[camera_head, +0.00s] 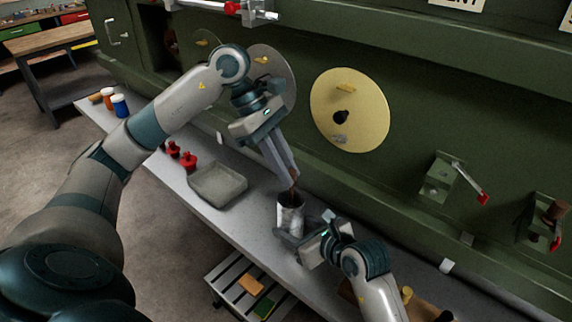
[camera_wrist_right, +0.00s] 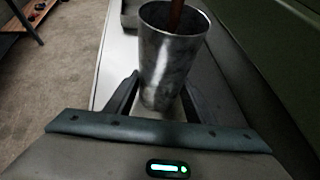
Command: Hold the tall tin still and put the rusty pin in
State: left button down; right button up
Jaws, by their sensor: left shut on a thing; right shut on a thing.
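The tall tin (camera_head: 290,218) is a silvery metal cup standing upright on the grey ledge; it also shows in the right wrist view (camera_wrist_right: 172,62). My right gripper (camera_head: 291,236) is shut on the tin, with one finger on each side of its lower part. My left gripper (camera_head: 290,176) is above the tin, pointing down, shut on the rusty pin (camera_head: 294,191). The reddish-brown pin also shows in the right wrist view (camera_wrist_right: 176,14), its lower part at the tin's mouth. How deep its lower end reaches is hidden by the rim.
A grey tray (camera_head: 218,185) and red-capped bottles (camera_head: 189,161) stand on the ledge (camera_head: 225,222) left of the tin. The green fuselage wall (camera_head: 430,110), with a yellowish disc (camera_head: 349,111), rises behind. Red-tipped clamps (camera_head: 448,180) stick out at the right.

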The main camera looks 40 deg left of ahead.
pick_arm(q)
jog(key=shift+f, duration=1.05)
jog(key=c, duration=1.6)
grip_release()
